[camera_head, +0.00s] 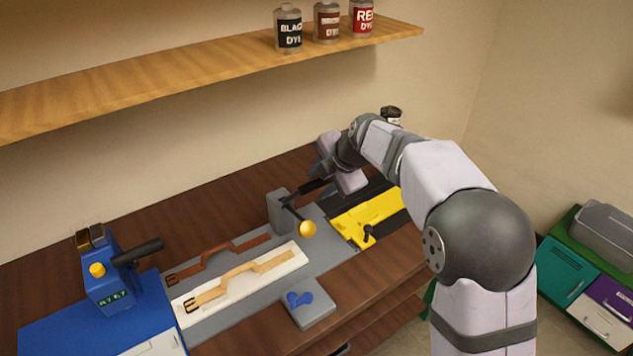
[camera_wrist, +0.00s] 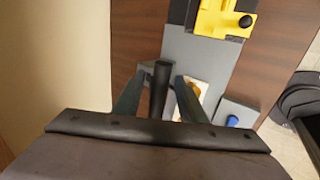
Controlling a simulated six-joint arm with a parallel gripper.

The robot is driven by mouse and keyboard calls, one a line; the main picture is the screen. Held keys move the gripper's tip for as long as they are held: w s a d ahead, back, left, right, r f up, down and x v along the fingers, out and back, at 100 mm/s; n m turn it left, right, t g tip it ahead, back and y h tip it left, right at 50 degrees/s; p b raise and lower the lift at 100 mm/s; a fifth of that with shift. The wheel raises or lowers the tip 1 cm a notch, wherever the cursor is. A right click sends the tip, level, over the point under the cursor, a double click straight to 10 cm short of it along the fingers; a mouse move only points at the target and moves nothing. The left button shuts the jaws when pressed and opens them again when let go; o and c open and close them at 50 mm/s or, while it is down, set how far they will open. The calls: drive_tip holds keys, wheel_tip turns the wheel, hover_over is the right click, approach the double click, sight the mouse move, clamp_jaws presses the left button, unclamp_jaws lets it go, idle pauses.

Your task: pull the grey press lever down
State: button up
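The grey press (camera_head: 278,212) stands at the back of the grey mat, and its yellow ball knob (camera_head: 307,229) sticks out in front on a thin dark rod. Its dark lever (camera_head: 309,189) slants up to the right toward my gripper (camera_head: 318,184). In the wrist view the lever (camera_wrist: 160,92) runs between the two fingers of my gripper (camera_wrist: 159,80). The fingers are apart, with a gap showing on each side of the lever. The right finger partly covers the yellow knob (camera_wrist: 194,90). My arm hides part of the bench behind the gripper in the head view.
A blue machine (camera_head: 108,280) with its own black handle stands at left. Brown and tan straps (camera_head: 240,272) lie on the mat, the tan one on a white board. A yellow fixture (camera_head: 365,218) is at right, and a grey pad (camera_head: 310,312) with a blue piece is in front.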

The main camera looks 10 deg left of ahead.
drive_tip(key=shift+c, duration=0.4)
drive_tip(key=c, duration=0.7)
drive_tip(key=shift+c, duration=0.2)
drive_tip(key=shift+f, duration=0.1)
drive_tip(key=shift+s+d+f+b, duration=0.45)
drive_tip(key=shift+f+b, duration=0.05)
drive_tip(key=shift+b, duration=0.75)
drive_tip(key=shift+s+d+f+b, duration=0.35)
drive_tip(key=shift+f+b, duration=0.25)
drive_tip(key=shift+b, duration=0.55)
drive_tip(key=shift+r, duration=0.1)
